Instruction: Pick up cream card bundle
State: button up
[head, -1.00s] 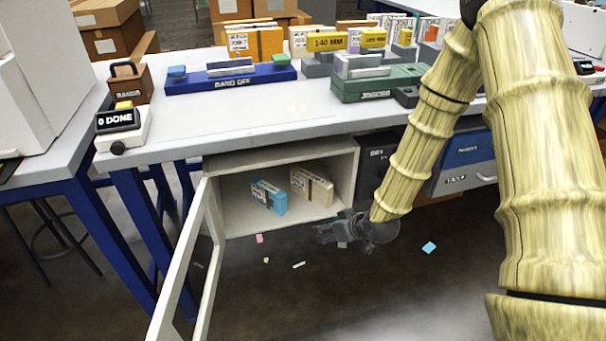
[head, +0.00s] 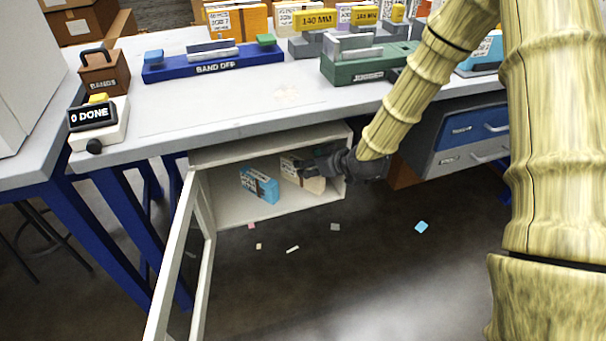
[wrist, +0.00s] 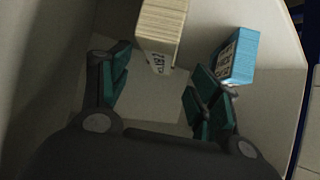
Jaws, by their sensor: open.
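The cream card bundle (head: 301,172) stands inside the open white cabinet under the bench, to the right of a blue card bundle (head: 260,186). In the wrist view the cream bundle (wrist: 162,28) lies ahead, its near end just beyond and between the fingertips. My gripper (head: 318,168) is at the cabinet mouth and covers part of the cream bundle in the head view. In the wrist view my gripper (wrist: 160,82) is open and empty. Its right finger is close to the blue bundle (wrist: 237,56); I cannot tell whether they touch.
The cabinet (head: 236,212) has its door (head: 183,255) swung open at the left. Its right wall is close beside my gripper. Small paper scraps lie on the floor, which is otherwise clear in front.

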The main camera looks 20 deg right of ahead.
jog(key=b+x, duration=0.1)
jog(key=x, duration=0.3)
jog(key=shift+s+f+b, duration=0.15)
jog(key=shift+f+b, duration=0.05)
jog(key=shift+b, duration=0.2)
jog(key=shift+w+a+f, duration=0.2)
jog(key=shift+w+f, duration=0.05)
jog(key=shift+w, duration=0.2)
grip_shut()
